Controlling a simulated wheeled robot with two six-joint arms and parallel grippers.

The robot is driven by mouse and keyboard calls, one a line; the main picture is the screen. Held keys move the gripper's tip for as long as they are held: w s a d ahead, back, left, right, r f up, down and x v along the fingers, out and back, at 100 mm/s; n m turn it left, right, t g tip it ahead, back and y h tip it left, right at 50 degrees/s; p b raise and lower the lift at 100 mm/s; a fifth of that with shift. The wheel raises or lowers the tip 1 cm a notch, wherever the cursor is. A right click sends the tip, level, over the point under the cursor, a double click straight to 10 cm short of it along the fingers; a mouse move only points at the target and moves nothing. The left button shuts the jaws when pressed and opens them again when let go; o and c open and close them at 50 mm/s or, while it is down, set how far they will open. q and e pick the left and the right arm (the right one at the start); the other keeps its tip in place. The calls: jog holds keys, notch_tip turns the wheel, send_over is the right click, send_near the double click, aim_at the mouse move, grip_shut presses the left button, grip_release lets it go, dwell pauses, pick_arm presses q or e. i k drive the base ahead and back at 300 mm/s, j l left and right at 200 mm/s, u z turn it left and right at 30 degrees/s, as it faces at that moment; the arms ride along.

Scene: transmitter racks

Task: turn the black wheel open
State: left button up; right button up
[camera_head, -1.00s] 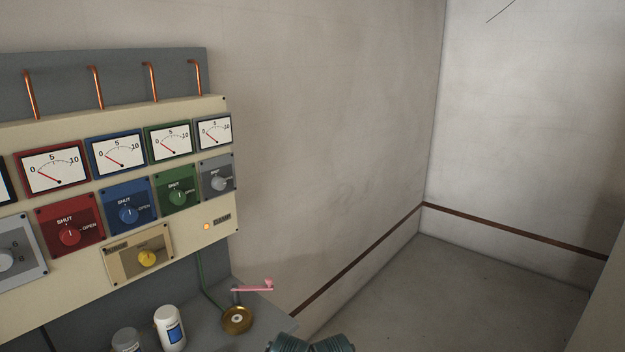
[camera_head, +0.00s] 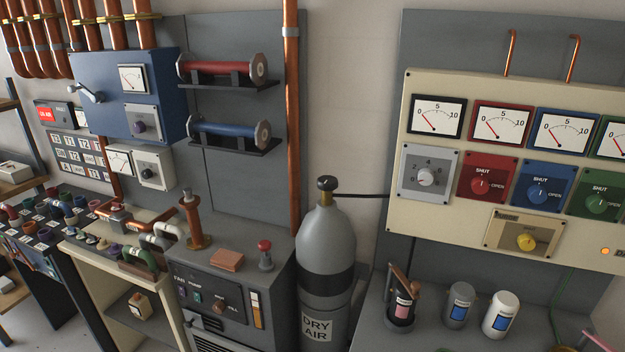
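A small black wheel (camera_head: 327,183) sits on the brass valve at the top of a grey gas cylinder (camera_head: 328,248) marked DRY AIR, near the middle of the view. The cylinder stands upright between the grey cabinet and the cream panel. A thin dark pipe runs right from its valve. The wheel is small here and I cannot tell how far it is turned. Neither of my grippers shows in the head view.
A cream panel (camera_head: 395,217) with dials and coloured knobs is on the right, above a grey bench with bottles (camera_head: 500,315). Left of the cylinder is a grey cabinet (camera_head: 279,305) with a red-topped lever (camera_head: 265,250). A copper pipe (camera_head: 291,120) rises behind.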

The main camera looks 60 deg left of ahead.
aim_at(326, 182)
jog(key=u, duration=2.1)
jog(key=i+j, duration=0.1)
jog(key=i+z, duration=0.05)
jog(key=i, duration=0.05)
